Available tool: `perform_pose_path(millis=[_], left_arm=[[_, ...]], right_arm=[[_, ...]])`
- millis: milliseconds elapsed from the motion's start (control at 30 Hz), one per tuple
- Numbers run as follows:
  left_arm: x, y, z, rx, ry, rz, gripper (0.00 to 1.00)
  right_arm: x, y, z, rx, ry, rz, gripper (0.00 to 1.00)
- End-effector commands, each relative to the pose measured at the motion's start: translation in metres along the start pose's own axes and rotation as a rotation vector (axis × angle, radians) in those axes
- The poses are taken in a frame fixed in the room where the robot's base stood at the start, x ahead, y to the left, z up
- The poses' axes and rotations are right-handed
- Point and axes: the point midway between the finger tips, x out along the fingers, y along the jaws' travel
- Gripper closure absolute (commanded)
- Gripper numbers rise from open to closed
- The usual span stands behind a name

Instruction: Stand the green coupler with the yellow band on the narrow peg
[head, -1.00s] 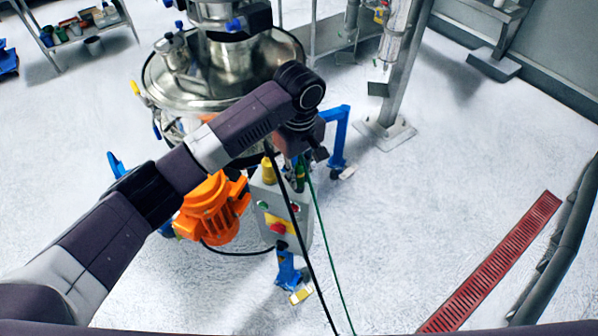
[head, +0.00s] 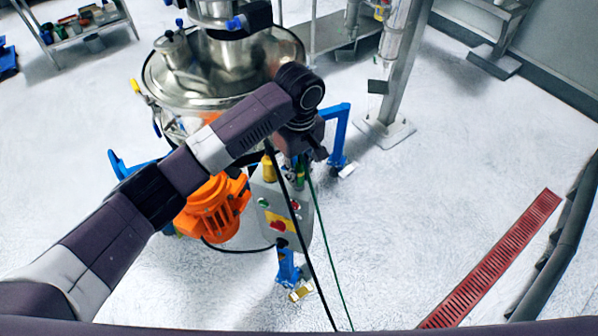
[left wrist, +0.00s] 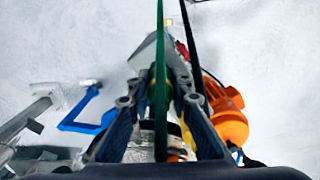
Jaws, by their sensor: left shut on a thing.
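My left gripper (head: 302,158) is over the back right of the grey control box (head: 284,204) in the head view. It is shut on the green coupler (head: 300,176), which shows only in part below the fingers. A green cable (head: 322,231) runs from the coupler. In the left wrist view the fingers (left wrist: 161,70) close around a green strip, with the green cable (left wrist: 160,25) crossing between them. The narrow peg cannot be made out, and I cannot tell whether the coupler touches it. My right gripper is not in view.
A yellow coupler-like piece (head: 268,168) stands left of the gripper, near a black cable (head: 305,240). The orange motor (head: 213,208) is left of the box, the steel sifter (head: 225,70) behind. A blue leg (head: 338,140) rises to the right.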

Motion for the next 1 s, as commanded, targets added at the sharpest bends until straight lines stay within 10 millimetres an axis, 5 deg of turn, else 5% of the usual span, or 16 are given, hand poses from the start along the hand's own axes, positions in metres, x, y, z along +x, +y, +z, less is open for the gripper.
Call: perform_pose_path(millis=[800, 833, 1000], left_arm=[[0.012, 0.0, 0.0, 0.0, -0.001, 0.0, 1.0], [0.012, 0.0, 0.0, 0.0, -0.001, 0.0, 0.8], [0.012, 0.0, 0.0, 0.0, 0.0, 0.0, 0.61]], right_arm=[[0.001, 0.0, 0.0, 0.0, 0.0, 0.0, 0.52], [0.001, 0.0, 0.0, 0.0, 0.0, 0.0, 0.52], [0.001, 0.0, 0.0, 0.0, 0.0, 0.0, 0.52]])
